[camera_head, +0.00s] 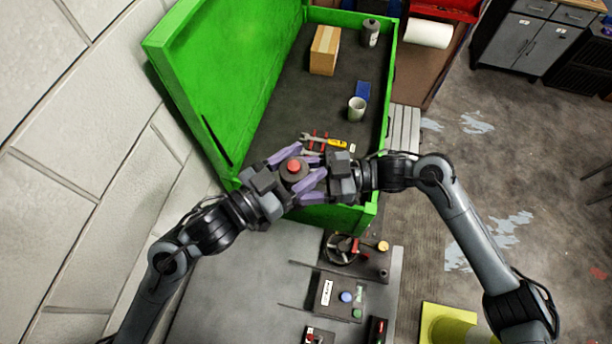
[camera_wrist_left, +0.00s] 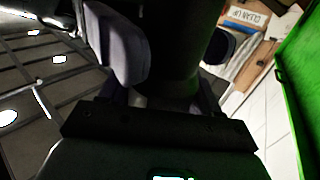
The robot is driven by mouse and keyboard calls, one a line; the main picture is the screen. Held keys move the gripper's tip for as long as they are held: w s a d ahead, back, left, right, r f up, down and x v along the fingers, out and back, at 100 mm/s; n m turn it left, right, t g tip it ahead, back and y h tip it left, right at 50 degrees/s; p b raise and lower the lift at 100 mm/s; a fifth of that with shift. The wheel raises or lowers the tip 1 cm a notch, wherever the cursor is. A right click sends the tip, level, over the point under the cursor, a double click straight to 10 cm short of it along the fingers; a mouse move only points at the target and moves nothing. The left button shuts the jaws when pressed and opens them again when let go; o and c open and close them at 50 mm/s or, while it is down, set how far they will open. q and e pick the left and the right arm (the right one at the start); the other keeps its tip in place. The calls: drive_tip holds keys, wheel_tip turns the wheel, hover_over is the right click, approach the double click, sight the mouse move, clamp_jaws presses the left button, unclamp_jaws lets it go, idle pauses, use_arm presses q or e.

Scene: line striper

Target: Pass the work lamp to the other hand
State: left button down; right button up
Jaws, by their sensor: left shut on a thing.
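The work lamp (camera_head: 293,171) is a dark round body with a red knob on top, held in the air near the front edge of the green bin. My left gripper (camera_head: 288,172) reaches in from the lower left and is shut on the lamp. In the left wrist view the lamp (camera_wrist_left: 180,45) is a dark shape close in front, beside a grey-purple finger (camera_wrist_left: 120,45). My right gripper (camera_head: 309,177) comes from the right, its purple fingers close to the lamp. Whether they grip it is hard to see, as the fingers of both grippers overlap.
A control panel (camera_head: 345,295) with buttons is below. A grey block wall (camera_head: 70,150) stands at left.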

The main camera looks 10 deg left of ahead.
drive_tip(key=c, duration=1.1)
use_arm(q)
drive_tip(key=shift+c, duration=0.8)
unclamp_jaws()
use_arm(e)
drive_tip(key=shift+c, duration=0.2)
